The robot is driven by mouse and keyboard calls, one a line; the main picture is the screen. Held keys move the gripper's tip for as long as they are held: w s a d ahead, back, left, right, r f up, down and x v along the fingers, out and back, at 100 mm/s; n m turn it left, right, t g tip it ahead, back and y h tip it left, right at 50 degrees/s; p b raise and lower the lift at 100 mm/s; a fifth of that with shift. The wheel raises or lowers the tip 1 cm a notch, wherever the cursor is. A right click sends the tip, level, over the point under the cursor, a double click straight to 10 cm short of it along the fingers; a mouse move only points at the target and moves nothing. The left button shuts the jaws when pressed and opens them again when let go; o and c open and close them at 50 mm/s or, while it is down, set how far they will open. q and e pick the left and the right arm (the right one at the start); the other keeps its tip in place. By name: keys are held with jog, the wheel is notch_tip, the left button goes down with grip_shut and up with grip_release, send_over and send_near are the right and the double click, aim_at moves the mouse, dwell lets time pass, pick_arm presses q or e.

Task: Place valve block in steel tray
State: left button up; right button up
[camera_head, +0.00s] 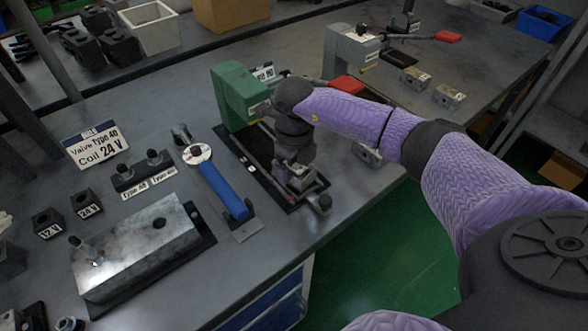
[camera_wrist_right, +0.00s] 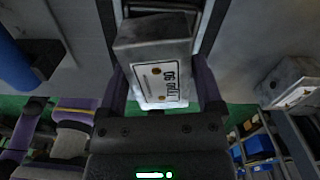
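My right gripper (camera_head: 294,168) points down over the black fixture of the green machine (camera_head: 236,96). In the right wrist view, a grey valve block (camera_wrist_right: 158,75) with a white "Type 90" label lies between its two purple fingers. The fingers flank the block closely; I cannot tell whether they press on it. The block's lower part shows beneath the gripper in the head view (camera_head: 297,176). Another valve block (camera_head: 368,155) lies on the table to the right, partly behind my arm. I cannot make out a steel tray for certain. My left gripper is not in view.
A blue-handled tool (camera_head: 221,186) lies left of the fixture. A large metal block (camera_head: 140,246) sits on a dark base at the front left. Two small blocks (camera_head: 415,77) (camera_head: 449,96) stand farther back on the table. A grey machine (camera_head: 350,50) stands behind.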

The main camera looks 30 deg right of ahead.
grip_shut()
jog(key=shift+r, duration=0.1)
